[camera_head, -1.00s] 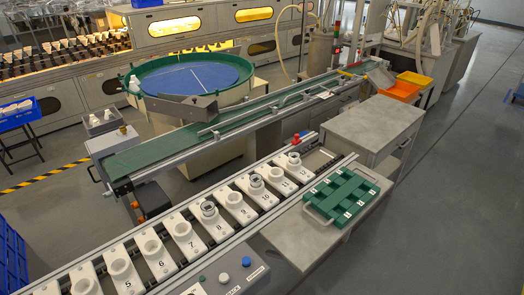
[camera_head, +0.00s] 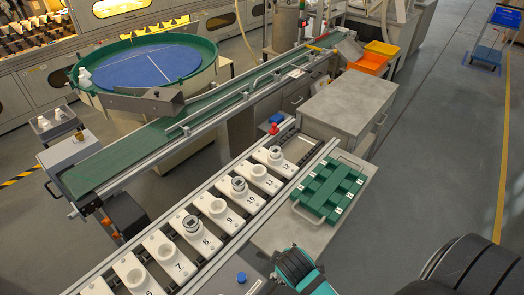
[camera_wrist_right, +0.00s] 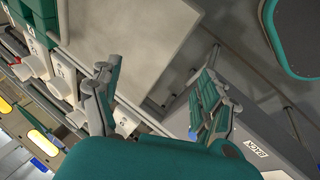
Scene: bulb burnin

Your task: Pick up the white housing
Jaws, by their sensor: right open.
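A white housing (camera_head: 84,76) stands at the left rim of the blue turntable (camera_head: 150,68). More white pieces sit in a small grey tray (camera_head: 50,128) left of the green belt. White cup-shaped housings, such as the one at number 7 (camera_head: 165,250), stand on a row of numbered white plates; some hold dark-ringed inserts (camera_head: 191,222). My right gripper (camera_wrist_right: 155,98) is open, with its fingers apart and nothing between them. In the right wrist view, white plates with housings (camera_wrist_right: 62,82) lie beyond its left finger. My left gripper is out of view.
A green tray (camera_head: 330,190) with several numbered labels sits on a grey bench right of the row. The green conveyor belt (camera_head: 120,162) runs behind the row. A grey cabinet (camera_head: 345,103) stands behind the bench. Open floor lies at the right.

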